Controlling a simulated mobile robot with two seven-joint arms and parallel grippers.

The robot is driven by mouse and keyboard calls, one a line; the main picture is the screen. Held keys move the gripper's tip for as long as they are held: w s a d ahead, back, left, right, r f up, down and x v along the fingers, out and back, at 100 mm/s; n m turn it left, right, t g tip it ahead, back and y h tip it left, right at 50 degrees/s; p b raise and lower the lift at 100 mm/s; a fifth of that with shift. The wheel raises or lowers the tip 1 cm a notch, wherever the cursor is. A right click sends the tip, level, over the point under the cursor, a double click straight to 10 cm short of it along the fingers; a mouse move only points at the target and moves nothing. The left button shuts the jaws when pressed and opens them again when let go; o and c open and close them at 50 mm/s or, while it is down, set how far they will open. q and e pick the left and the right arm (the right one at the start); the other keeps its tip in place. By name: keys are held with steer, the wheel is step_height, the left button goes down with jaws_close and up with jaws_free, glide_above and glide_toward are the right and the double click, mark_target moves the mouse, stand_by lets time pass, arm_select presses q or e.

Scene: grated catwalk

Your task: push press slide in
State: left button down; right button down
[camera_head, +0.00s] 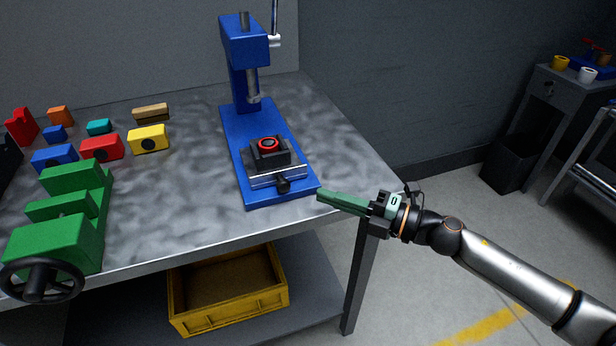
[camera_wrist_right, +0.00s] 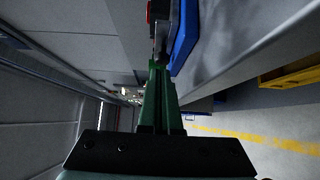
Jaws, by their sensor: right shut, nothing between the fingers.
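A blue press (camera_head: 240,130) stands on the metal workbench. Its slide (camera_head: 276,178), with a silver front plate and a dark knob (camera_head: 284,186), sits on the press base near the front end. A black block with a red ring (camera_head: 268,143) rests on the slide under the ram (camera_head: 252,88). My right gripper (camera_head: 320,194), with long green fingers, is shut and empty, just right of the press base's front corner. In the right wrist view the green fingers (camera_wrist_right: 158,68) point toward the blue base edge (camera_wrist_right: 184,38). My left gripper is not in view.
A green vise (camera_head: 60,225) stands at the bench's left, with several coloured blocks (camera_head: 102,147) behind it. A yellow crate (camera_head: 228,312) sits on the shelf below. The bench surface (camera_head: 180,200) between vise and press is clear. A grey cabinet (camera_head: 550,110) stands far right.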

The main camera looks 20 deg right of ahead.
mark_target(289, 174)
steer(key=x, duration=0.2)
steer(key=shift+w+a+r, duration=0.15)
steer(key=shift+w+a, duration=0.1)
steer(key=shift+w, duration=0.05)
steer(key=w, duration=0.3)
steer(key=shift+a, duration=0.25)
steer(key=shift+w, duration=0.65)
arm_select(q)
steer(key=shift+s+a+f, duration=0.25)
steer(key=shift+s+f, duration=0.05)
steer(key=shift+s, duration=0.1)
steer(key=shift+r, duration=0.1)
